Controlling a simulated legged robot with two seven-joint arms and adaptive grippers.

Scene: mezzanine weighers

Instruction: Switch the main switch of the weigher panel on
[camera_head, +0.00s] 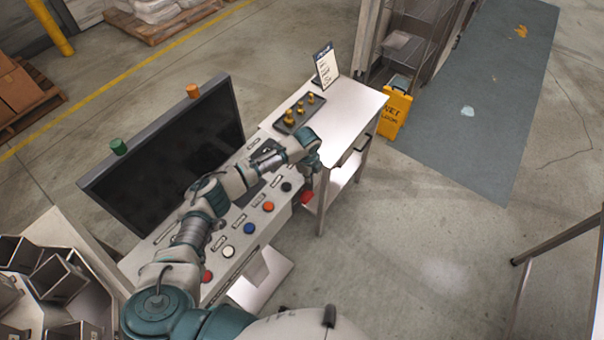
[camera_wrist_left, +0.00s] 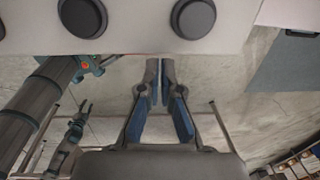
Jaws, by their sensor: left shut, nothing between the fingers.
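The weigher panel (camera_head: 238,205) is a pale sloped console with a row of coloured round buttons and small labels, too small to read. A red part (camera_head: 307,197) shows at its right front edge, just below my left gripper (camera_head: 309,182); I cannot tell if it is the main switch. In the left wrist view, my left gripper (camera_wrist_left: 160,65) is shut and empty, its fingertips by the panel's front edge. Two dark round buttons (camera_wrist_left: 193,17) sit above it. In that view a small dark claw-like shape (camera_wrist_left: 76,128) may be my right gripper.
A dark monitor (camera_head: 170,150) stands behind the panel. A small tray with yellow weights (camera_head: 299,112) and an upright sign (camera_head: 326,67) stand on the pale table to the right. The floor at right front is open.

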